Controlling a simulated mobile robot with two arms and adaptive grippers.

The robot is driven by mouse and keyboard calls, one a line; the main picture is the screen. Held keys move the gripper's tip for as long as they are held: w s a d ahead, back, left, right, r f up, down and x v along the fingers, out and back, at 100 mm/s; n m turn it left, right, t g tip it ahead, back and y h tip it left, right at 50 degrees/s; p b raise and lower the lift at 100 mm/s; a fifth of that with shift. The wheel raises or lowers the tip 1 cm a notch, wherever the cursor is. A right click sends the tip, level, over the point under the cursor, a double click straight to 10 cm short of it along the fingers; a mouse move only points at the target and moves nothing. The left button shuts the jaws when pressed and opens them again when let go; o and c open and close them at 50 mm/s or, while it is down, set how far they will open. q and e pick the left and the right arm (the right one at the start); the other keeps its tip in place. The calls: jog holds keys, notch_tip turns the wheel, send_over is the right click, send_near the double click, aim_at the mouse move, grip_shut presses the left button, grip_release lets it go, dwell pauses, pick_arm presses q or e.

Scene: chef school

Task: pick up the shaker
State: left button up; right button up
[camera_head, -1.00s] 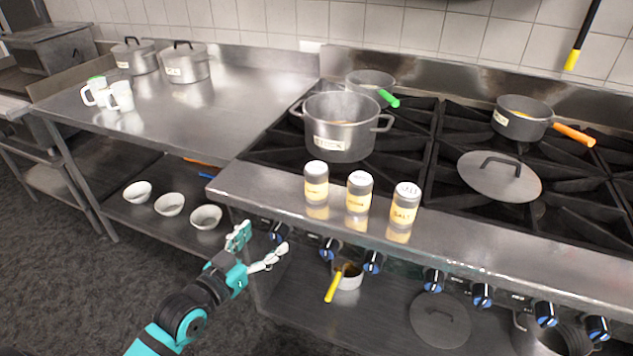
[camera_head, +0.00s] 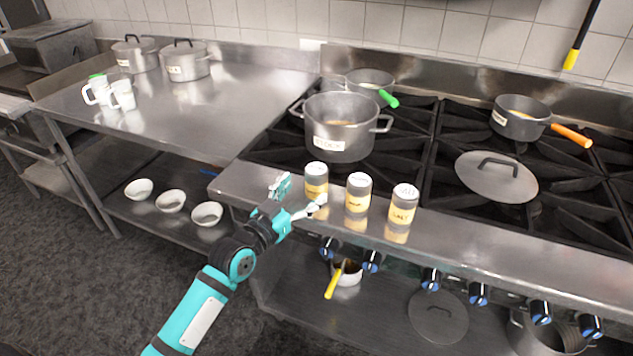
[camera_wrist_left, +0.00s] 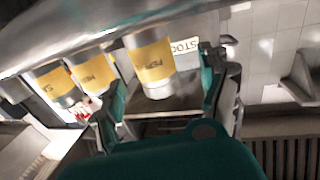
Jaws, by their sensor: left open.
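Three metal shakers with yellow labels stand upright in a row on the stove's front ledge: the left shaker (camera_head: 316,173), the middle shaker (camera_head: 358,184) and the right shaker (camera_head: 404,199), whose label reads SALT. My left gripper (camera_head: 299,194) is open at the front left of the left shaker. One finger overlaps the lower part of that shaker in the head view. In the left wrist view the left shaker (camera_wrist_left: 150,65), its label partly legible as "PEP", stands between the open fingers (camera_wrist_left: 162,88). I cannot tell whether they touch it. My right gripper is not in view.
A large stock pot (camera_head: 341,133) stands on the burners behind the shakers. A pan with an orange handle (camera_head: 571,136) and a lid (camera_head: 496,178) are at the right. The steel ledge (camera_head: 480,240) is clear right of the shakers. Stove knobs (camera_head: 372,260) line the front below.

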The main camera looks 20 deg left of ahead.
aim_at(310, 187)
pick_arm(q)
jog(key=x, duration=0.2)
jog(key=p+x, duration=0.1)
jog(key=x, duration=0.1)
jog(key=shift+w+d+r, duration=0.15)
jog(key=shift+d+r, duration=0.05)
jog(key=shift+d, duration=0.2)
jog(key=shift+w+f, duration=0.1)
jog(key=shift+w, duration=0.25)
jog(key=shift+s, duration=0.1)
jog(key=c, duration=1.4)
